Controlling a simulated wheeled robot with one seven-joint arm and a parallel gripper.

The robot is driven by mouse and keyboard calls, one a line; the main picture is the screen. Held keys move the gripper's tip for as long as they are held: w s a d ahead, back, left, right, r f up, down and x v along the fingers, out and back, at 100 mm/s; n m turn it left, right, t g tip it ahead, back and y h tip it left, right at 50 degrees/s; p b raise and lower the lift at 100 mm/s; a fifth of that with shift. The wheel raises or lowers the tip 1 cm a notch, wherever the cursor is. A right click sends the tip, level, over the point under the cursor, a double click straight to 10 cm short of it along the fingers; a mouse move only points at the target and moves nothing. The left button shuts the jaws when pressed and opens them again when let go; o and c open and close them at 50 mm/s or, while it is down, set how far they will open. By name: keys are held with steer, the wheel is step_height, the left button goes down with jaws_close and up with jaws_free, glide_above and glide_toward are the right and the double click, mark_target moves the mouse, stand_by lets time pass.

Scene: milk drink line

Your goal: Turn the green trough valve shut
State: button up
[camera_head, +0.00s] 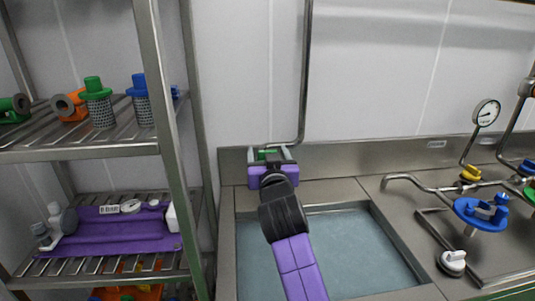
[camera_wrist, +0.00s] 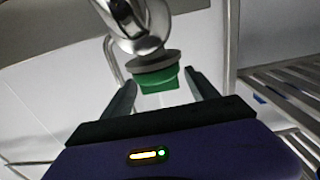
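The green trough valve (camera_head: 267,154) is low on the wall behind the trough, at the foot of a vertical pipe. My gripper (camera_head: 271,153) is in front of it and partly hides it. In the wrist view the green valve handle (camera_wrist: 158,80) sits under a grey disc and a shiny metal pipe fitting. My gripper (camera_wrist: 160,82) is open there, with one dark finger on each side of the handle and a gap showing on both sides. The handle is at about fingertip level; I cannot tell how deep it sits between the fingers.
The trough (camera_head: 387,252) is sunk in the steel counter below my arm. A steel rack (camera_head: 165,130) with green and blue strainers (camera_head: 98,104) stands at the left.

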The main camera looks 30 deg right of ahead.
steer(key=v, duration=0.7)
steer(key=shift+s+a+b, duration=0.15)
steer(key=shift+s+b, duration=0.2)
steer(key=shift+b, duration=0.05)
steer(key=shift+r, duration=0.25)
steer(key=s+a+f+n+t+y, duration=0.4)
steer(key=s+a+n+y, duration=0.15)
steer(key=s, duration=0.55)
steer(key=s+f+g, duration=0.2)
steer(key=s+f, duration=0.3)
steer(key=s, duration=0.7)
steer(key=s+f+m+g, duration=0.1)
steer(key=s+f, duration=0.4)
steer(key=s, duration=0.7)
steer(key=s+f+g, duration=0.3)
steer(key=s+f, duration=0.3)
steer(key=s, duration=0.6)
steer(key=shift+a+y, duration=0.35)
